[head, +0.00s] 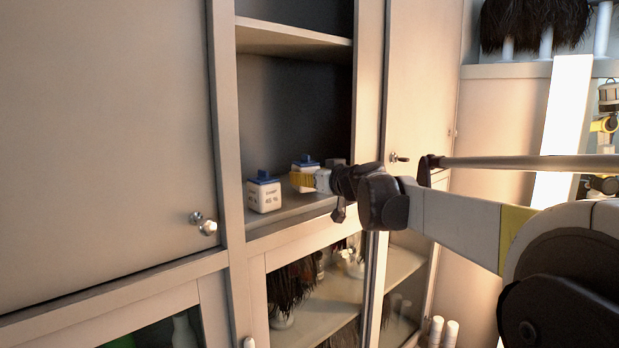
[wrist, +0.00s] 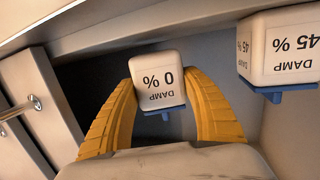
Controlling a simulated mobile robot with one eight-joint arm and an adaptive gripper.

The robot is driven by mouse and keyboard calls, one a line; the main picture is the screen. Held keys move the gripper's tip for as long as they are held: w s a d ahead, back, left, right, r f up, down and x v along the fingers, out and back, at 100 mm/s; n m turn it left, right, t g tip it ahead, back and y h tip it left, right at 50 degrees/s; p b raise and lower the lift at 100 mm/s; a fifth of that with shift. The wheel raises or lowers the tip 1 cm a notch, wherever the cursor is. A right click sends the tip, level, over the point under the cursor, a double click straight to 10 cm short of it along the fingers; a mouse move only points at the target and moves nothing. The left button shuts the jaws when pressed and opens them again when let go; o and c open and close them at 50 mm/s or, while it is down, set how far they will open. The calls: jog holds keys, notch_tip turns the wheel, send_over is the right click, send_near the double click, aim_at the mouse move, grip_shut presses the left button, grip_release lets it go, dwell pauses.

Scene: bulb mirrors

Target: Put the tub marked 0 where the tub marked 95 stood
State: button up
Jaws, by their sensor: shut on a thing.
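No tub marked 95 can be made out.
A tub marked 45 % (head: 264,196) stands on the shelf (head: 290,215) to the left, close by; it also shows in the wrist view (wrist: 283,50). A cabinet upright (head: 368,110) and an upper shelf (head: 290,38) bound the bay. Glass-fronted compartments lie below.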

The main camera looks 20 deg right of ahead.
jog(key=shift+f+b, duration=0.75)
jog(key=shift+f, duration=0.3)
jog(key=o, duration=1.1)
jog(key=shift+o, duration=0.2)
jog(key=shift+s, duration=0.15)
